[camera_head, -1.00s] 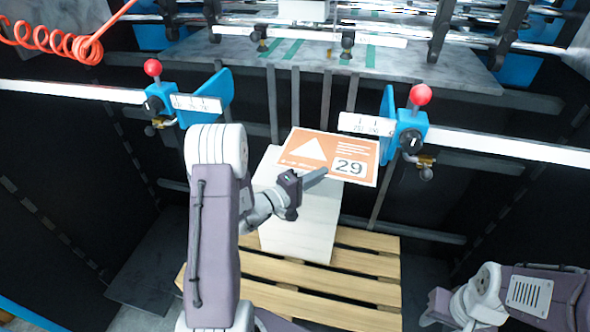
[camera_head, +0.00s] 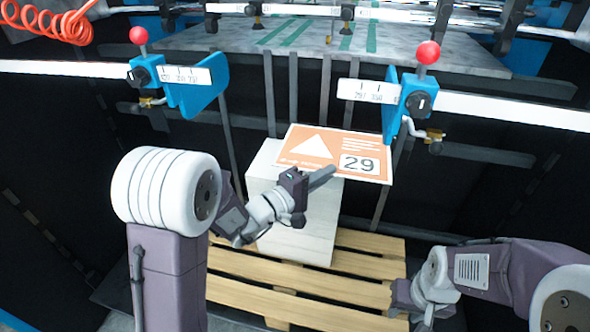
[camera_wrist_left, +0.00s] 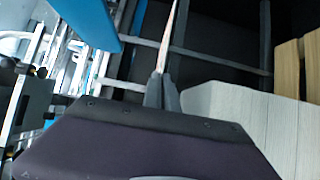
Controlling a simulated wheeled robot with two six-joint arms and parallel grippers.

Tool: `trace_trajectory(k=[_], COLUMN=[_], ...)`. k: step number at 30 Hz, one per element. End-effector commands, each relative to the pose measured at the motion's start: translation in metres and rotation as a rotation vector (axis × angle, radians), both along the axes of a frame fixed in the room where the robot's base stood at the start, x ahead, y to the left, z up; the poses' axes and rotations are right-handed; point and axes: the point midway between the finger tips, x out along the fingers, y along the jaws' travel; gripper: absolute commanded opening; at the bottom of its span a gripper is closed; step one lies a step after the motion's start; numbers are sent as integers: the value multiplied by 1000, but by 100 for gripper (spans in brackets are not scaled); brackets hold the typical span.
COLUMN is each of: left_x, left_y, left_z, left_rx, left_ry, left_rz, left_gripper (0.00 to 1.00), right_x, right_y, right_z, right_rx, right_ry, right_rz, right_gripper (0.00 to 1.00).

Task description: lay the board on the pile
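The board (camera_head: 315,146) is a thin orange and white sheet with a triangle and the number 29. My left gripper (camera_head: 322,178) is shut on its near edge and holds it roughly level. In the left wrist view the board shows nearly edge-on (camera_wrist_left: 173,40) between the fingertips (camera_wrist_left: 161,88). The pile (camera_head: 300,230) is a pale grey block on the pallet; the board hides part of its top and reaches past it on the right. In the left wrist view the pile (camera_wrist_left: 255,115) is apart from the board. My right gripper (camera_head: 425,318) is low at the right, its fingers unclear.
A wooden pallet (camera_head: 350,262) lies under the pile. Two blue clamps with red knobs, left (camera_head: 190,85) and right (camera_head: 408,100), sit on a white rail behind. The right clamp is close to the board's far right corner. A grey machine bed (camera_head: 400,50) lies beyond.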

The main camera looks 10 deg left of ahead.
Motion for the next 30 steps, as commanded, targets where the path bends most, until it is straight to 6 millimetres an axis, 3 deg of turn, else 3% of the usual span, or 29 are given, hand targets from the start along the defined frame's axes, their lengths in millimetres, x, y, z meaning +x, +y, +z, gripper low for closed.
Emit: trace_trajectory(k=[9, 13, 20, 27, 30], left_x=[21, 27, 28, 28, 28], left_y=[81, 103, 111, 110, 110], left_z=[-52, -64, -69, -108, -108], left_rx=[-2, -1, -1, -3, -2], left_ry=[2, 1, -1, 3, -1], left_rz=[9, 6, 2, 2, 2], left_gripper=[0, 0, 0, 0, 0], right_x=[0, 0, 0, 0, 0], right_y=[0, 0, 0, 0, 0], right_z=[-14, -17, -18, -33, -31], right_rx=[0, 0, 0, 0, 0], right_ry=[0, 0, 0, 0, 0], right_rz=[0, 0, 0, 0, 0], right_gripper=[36, 36, 36, 36, 36])
